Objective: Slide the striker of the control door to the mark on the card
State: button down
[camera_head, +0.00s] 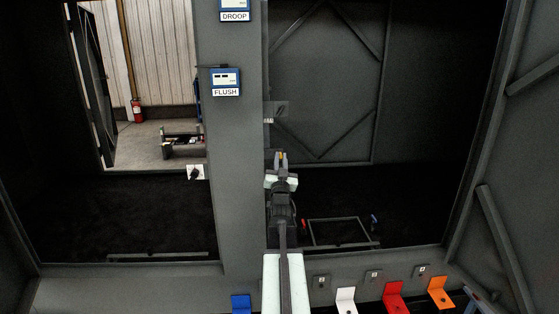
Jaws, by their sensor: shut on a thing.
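My gripper (281,160) is at the right edge of the central grey post, seen from behind. It is shut on a small part with a yellowish tip, which appears to be the striker (283,155); the jaws hide most of it. A blue and white card (225,77) labelled FLUSH is on the post, up and left of my gripper. Another card (235,4) labelled DROOP is above it, cut by the top edge. The marks on the cards are too small to read.
A grey bracket (276,110) sticks out from the post just above my gripper. A pale plate with a dark knob (195,172) is on the post's left edge. White (346,298), red (395,296), orange (440,291) and blue (241,303) angle pieces line the front sill.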

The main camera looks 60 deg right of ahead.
jog(key=c, duration=1.7)
grip_release()
jog(key=shift+w+a, duration=0.1)
jog(key=shift+w, duration=0.1)
jog(key=shift+a, duration=0.1)
jog(key=b+v, duration=0.3)
jog(key=v, duration=0.4)
jog(key=shift+s+a, duration=0.25)
